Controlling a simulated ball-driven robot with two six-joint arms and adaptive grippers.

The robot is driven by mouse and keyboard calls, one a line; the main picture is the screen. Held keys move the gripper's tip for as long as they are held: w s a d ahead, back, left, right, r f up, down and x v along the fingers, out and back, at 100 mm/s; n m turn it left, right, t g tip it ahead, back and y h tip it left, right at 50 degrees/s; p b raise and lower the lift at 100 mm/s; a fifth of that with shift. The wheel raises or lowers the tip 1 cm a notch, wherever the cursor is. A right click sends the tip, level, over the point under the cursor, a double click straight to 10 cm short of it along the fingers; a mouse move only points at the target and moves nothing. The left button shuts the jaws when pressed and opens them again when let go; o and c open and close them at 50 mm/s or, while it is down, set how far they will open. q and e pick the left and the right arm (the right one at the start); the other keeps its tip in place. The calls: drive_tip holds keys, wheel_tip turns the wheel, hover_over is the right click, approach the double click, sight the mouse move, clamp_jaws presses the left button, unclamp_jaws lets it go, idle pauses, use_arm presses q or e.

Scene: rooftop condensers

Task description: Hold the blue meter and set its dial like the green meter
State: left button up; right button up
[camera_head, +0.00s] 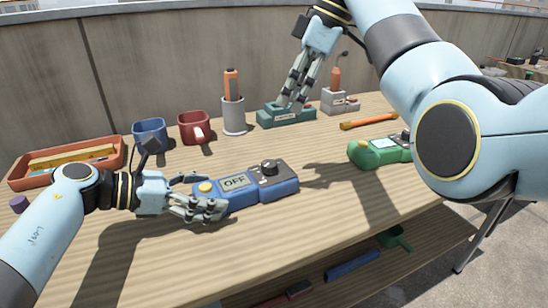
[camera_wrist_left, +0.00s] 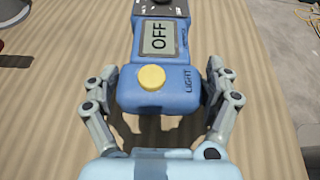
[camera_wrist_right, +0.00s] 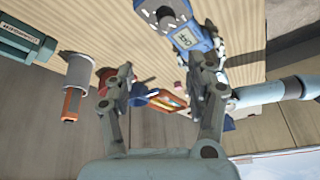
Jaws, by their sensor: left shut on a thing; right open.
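The blue meter (camera_head: 262,194) lies on the wooden bench, its screen reading OFF, with a black dial (camera_head: 269,167) and a yellow button. My left gripper (camera_head: 200,205) is shut on its yellow-button end; the left wrist view shows a finger on each side of the blue meter (camera_wrist_left: 160,98). The green meter (camera_head: 378,154) lies to the right; my right arm covers part of it, so its dial setting cannot be read. My right gripper (camera_head: 298,80) is open and raised near the back of the bench, away from both meters. The blue meter also shows in the right wrist view (camera_wrist_right: 203,44).
A teal holder (camera_head: 287,121) and a grey holder (camera_head: 340,107) stand at the back. A grey cup (camera_head: 234,120), red mug (camera_head: 194,128), blue mug (camera_head: 149,132) and orange tray (camera_head: 22,171) line the back left. An orange tool (camera_head: 368,121) lies near the green meter. The front bench is clear.

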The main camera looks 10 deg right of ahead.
sight(272, 163)
drive_tip(key=shift+n, duration=0.3)
drive_tip(key=x, duration=0.4)
drive_tip(key=s+x, duration=0.1)
drive_tip(key=x, duration=0.4)
drive_tip(key=d+x, duration=0.1)
drive_tip(key=x, duration=0.3)
drive_tip(key=shift+s+f, duration=0.4)
drive_tip(key=shift+f, duration=0.3)
